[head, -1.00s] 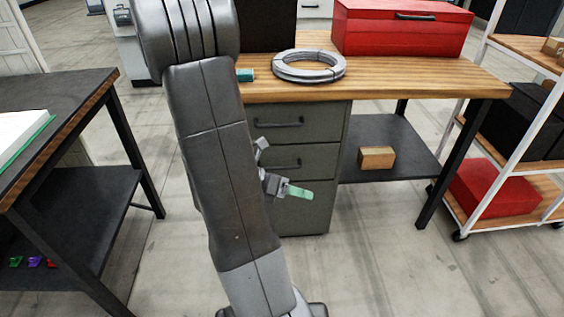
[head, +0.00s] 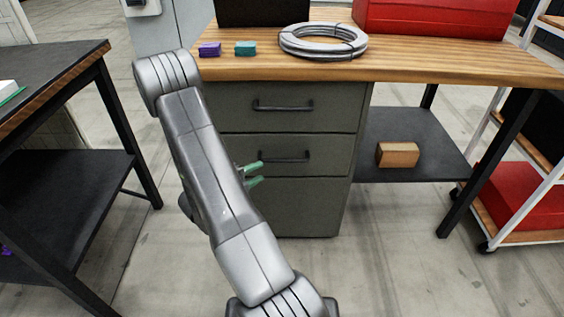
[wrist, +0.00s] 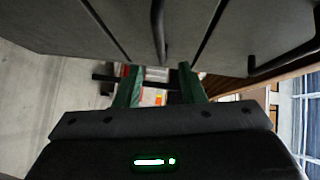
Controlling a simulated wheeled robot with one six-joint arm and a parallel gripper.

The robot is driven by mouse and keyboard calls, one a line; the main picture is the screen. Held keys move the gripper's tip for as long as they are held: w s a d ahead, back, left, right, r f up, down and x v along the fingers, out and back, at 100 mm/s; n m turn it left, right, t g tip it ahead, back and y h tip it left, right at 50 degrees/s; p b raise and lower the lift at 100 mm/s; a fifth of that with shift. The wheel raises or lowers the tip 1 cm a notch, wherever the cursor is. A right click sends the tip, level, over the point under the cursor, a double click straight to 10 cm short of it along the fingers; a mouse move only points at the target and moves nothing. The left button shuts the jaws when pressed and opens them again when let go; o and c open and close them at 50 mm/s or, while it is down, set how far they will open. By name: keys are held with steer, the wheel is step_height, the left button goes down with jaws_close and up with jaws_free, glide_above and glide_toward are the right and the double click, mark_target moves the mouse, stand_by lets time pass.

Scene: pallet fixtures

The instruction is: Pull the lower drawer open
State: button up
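The grey drawer unit under the wooden bench has an upper drawer (head: 240,108) and a lower drawer (head: 330,158), both shut, each with a dark bar handle. The lower drawer's handle (head: 285,158) also shows in the wrist view (wrist: 158,30), where it lines up with the gap between my fingers, beyond their tips. My gripper (head: 256,174) has green fingers, spread apart and empty, just left of and slightly below that handle in the head view. It also shows in the wrist view (wrist: 159,70). No contact with the handle is visible. My arm hides part of the unit's left side.
A wooden bench top (head: 430,65) holds a cable coil (head: 323,42), a red toolbox (head: 430,18) and small purple and teal blocks. A cardboard box (head: 397,154) sits on the lower shelf. A dark table (head: 50,75) stands left. Floor before the drawers is clear.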

mark_target(281, 161)
steer(key=b+x, duration=0.2)
steer(key=x, duration=0.9)
steer(key=shift+d, duration=0.15)
jaws_close()
